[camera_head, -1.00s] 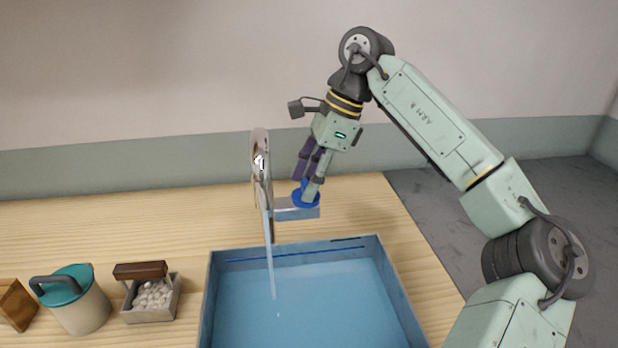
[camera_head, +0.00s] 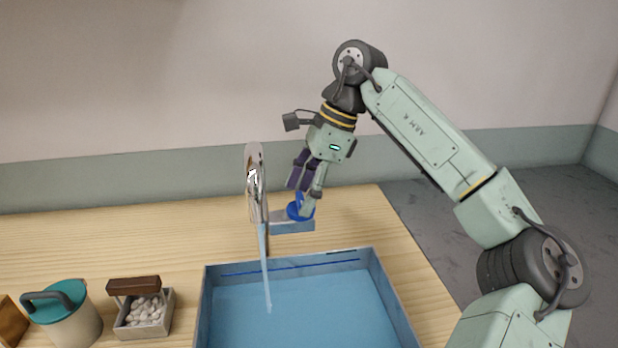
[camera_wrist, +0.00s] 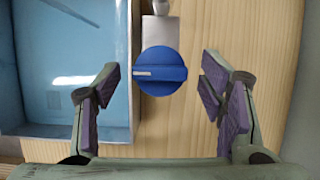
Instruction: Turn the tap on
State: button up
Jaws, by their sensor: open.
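The tap (camera_head: 256,190) is a shiny curved metal spout at the back of the basin. A pale blue stream of water (camera_head: 266,275) runs from it down into the basin. Its round blue knob (camera_head: 296,211) sits on a block to the right of the spout. In the wrist view, the knob (camera_wrist: 160,71) shows its raised ridge lying roughly crosswise, with a white mark on the left. My gripper (camera_head: 302,195) is open at the knob. In the wrist view, its purple-padded fingers stand on either side, with visible gaps to the knob.
The blue basin (camera_head: 208,300) stands in front of the tap on the wooden table (camera_head: 130,235). To the left are a box of white pebbles (camera_head: 145,312), a teal-lidded pot (camera_head: 70,318) and a wooden block (camera_head: 10,322). The table's right edge is near my arm.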

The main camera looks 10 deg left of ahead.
jog(key=v, duration=1.2)
jog(key=shift+f, duration=0.1)
